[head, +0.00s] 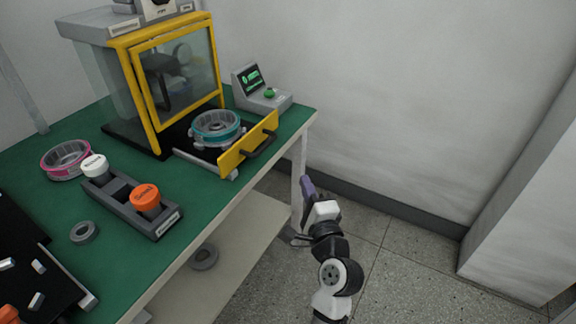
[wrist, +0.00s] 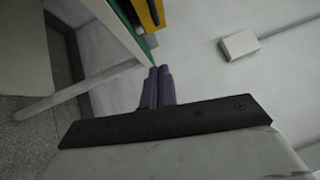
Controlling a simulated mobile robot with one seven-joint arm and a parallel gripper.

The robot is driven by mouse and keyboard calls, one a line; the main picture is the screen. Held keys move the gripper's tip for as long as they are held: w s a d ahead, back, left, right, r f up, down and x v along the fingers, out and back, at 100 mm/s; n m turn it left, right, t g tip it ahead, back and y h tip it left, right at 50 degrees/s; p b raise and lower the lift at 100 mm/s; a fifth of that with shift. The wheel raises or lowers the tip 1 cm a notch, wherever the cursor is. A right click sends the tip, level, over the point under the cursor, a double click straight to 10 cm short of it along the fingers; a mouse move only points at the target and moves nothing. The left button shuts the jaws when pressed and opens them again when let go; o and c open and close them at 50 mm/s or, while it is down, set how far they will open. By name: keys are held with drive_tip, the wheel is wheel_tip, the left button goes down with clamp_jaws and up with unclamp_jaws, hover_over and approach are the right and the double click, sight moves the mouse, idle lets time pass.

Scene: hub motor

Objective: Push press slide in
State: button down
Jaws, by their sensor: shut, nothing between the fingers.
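The press slide (head: 248,142) is a drawer with a yellow front and a dark handle, pulled out of the press (head: 150,90). A motor hub with a teal ring (head: 216,127) sits on it. The press has a yellow-framed clear window. My gripper (head: 306,188) is shut and empty, off the table's right edge, lower right of the slide front and apart from it. In the wrist view my gripper (wrist: 158,72) shows purple fingers together, with a yellow edge (wrist: 150,12) beyond them, likely the slide front or press.
A control box with a green button (head: 270,93) stands right of the press. A pink-ringed hub (head: 66,158) and a dark holder (head: 128,200) with white and orange knobs stand on the green table (head: 200,215). A table leg (head: 298,185) is close to my gripper. Open floor lies right.

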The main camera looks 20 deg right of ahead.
sight(267, 143)
drive_tip(key=w+a+r+p, duration=0.1)
drive_tip(key=w+r+p, duration=0.1)
drive_tip(key=w, duration=1)
drive_tip(key=shift+w+a+p, duration=0.25)
drive_tip(key=shift+w+p, duration=0.05)
drive_tip(key=shift+p, duration=0.6)
drive_tip(key=w+a+p, duration=0.2)
drive_tip(key=w, duration=0.1)
drive_tip(key=shift+a+r, duration=0.2)
drive_tip(key=shift+w+a+f, duration=0.15)
drive_tip(key=shift+w, duration=0.1)
drive_tip(key=shift+s+f, duration=0.1)
